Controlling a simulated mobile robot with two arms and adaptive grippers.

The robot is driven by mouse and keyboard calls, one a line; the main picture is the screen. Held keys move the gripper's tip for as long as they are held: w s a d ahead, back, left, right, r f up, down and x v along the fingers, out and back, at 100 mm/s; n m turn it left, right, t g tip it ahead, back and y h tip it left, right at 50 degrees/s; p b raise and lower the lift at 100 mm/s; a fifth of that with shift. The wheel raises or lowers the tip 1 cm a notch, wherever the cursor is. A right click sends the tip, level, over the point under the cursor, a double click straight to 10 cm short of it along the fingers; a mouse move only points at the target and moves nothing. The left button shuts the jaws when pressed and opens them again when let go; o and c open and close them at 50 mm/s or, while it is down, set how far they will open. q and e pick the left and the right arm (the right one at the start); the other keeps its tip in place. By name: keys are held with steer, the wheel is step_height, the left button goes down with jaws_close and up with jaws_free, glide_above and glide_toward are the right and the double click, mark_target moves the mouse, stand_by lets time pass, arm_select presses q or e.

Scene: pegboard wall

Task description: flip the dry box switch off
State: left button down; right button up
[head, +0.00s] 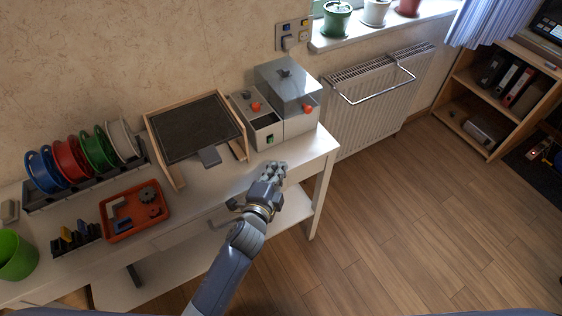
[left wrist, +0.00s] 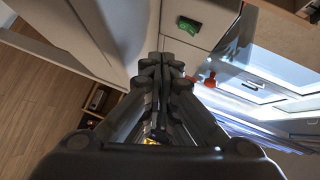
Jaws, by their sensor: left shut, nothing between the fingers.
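The dry box (head: 286,98) is a pale grey case with a clear bluish lid, at the right end of the white table. A green switch (head: 269,139) sits low on the front of its left part; it also shows in the left wrist view (left wrist: 188,25). Red knobs show on the box, one (head: 307,109) at the right. My left gripper (head: 277,170) is shut and empty, in front of the box and below the switch. In the left wrist view its closed fingertips (left wrist: 163,62) are apart from the switch. My right gripper is not in view.
A dark panel in a wooden frame (head: 240,111) stands left of the box. An orange tray (head: 135,211), several spools (head: 72,161) and a green cup (head: 16,256) are further left. A radiator (head: 370,105) is to the right. Floor right of the table is clear.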

arm_select(q)
steer(key=f+v, duration=0.1)
steer(key=v, duration=0.5)
steer(key=shift+s+d+b, duration=0.15)
steer(key=shift+s+b, duration=0.1)
steer(key=shift+b, duration=0.1)
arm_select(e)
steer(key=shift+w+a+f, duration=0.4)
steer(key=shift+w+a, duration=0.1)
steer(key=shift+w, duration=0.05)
arm_select(q)
steer(key=shift+f, duration=0.1)
